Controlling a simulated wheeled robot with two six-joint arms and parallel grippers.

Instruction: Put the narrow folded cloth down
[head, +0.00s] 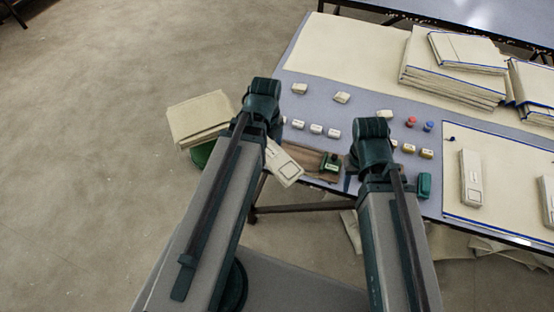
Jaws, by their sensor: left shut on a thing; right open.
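The narrow folded cloth (284,166) is a cream strip with a printed square outline. It shows at the table's near left edge, tilted, partly hidden behind my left arm. My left gripper (266,136) is shut on its upper end; the fingertips are mostly hidden by the arm. My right gripper (354,166) is open and empty, to the right of the cloth, with its fingers largely hidden. Similar narrow folded cloths lie on the cream mat (509,190) at the right, one of them in full view (470,178).
A brown board (309,164) with a green block (330,162) lies right beside the cloth. Several small labelled blocks (316,129) stand behind. Cloth stacks (455,72) fill the back right. A cream cloth stack (199,117) sits left of the table.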

